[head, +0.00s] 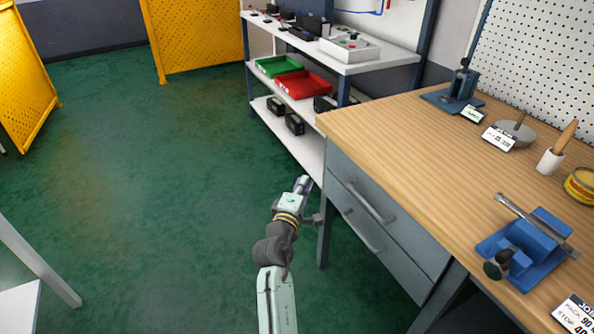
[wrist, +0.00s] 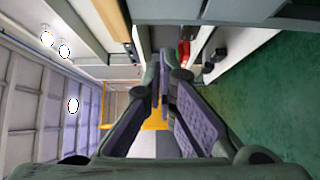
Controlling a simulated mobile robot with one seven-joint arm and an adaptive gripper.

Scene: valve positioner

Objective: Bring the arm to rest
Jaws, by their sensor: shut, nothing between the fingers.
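My gripper (head: 303,185) is at the end of my arm (head: 276,298), which reaches forward from the bottom of the head view. It hangs over the green floor, beside the front left leg of the wooden workbench (head: 430,130). In the wrist view my gripper (wrist: 160,92) shows its two fingers drawn together at the tips, with nothing between them. In the head view its fingertips are small and partly hard to make out.
The bench drawers (head: 383,220) are close to my gripper's right. A blue vise (head: 535,245) sits on the bench. Behind stands a white shelf unit (head: 365,60) with a green bin (head: 278,66) and a red bin (head: 303,84). Open green floor (head: 150,170) lies left.

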